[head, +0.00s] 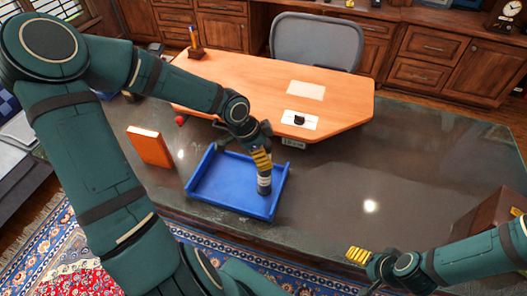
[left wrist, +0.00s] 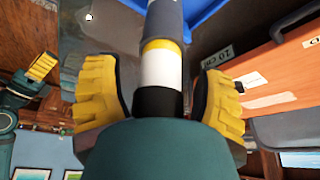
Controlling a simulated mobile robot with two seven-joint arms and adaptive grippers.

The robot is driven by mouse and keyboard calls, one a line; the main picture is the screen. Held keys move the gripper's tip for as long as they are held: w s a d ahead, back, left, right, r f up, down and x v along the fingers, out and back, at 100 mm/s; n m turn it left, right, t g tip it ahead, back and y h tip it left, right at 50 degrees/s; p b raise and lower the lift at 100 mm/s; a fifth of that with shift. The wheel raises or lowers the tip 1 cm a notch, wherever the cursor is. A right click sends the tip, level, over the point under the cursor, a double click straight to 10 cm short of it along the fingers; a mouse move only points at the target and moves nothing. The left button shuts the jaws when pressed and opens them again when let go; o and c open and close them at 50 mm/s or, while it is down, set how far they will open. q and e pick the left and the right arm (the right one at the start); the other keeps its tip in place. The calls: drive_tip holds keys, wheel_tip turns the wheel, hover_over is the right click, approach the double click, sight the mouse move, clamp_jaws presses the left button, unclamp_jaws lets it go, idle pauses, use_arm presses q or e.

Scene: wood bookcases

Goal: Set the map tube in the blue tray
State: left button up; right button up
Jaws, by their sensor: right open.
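The map tube (head: 264,182) is a dark grey cylinder with white and yellow bands. In the head view it looks upright inside the blue tray (head: 215,205), towards the tray's right side, with its lower end at or close to the floor. My left gripper (head: 262,162) is at the tube's upper end. In the left wrist view its yellow fingers (left wrist: 160,85) stand on both sides of the tube (left wrist: 163,62), with narrow gaps, so it looks open around it. My right gripper (head: 358,256) is open and empty at the counter's front edge.
An orange book (head: 149,146) stands left of the tray, and a small red ball (head: 179,121) lies behind it. The orange desk (head: 250,85) holds a pen holder (head: 196,45) and papers. A brown box (head: 488,215) is at the right. The dark counter (head: 370,170) right of the tray is clear.

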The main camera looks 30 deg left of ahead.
use_arm(q)
drive_tip(key=shift+s+a+r+p, duration=0.1)
drive_tip(key=shift+a+r+p, duration=0.05)
drive_tip(key=shift+r+p, duration=0.35)
drive_tip(key=p+v, duration=0.6)
drive_tip(key=v, duration=0.5)
drive_tip(key=shift+r, duration=0.2)
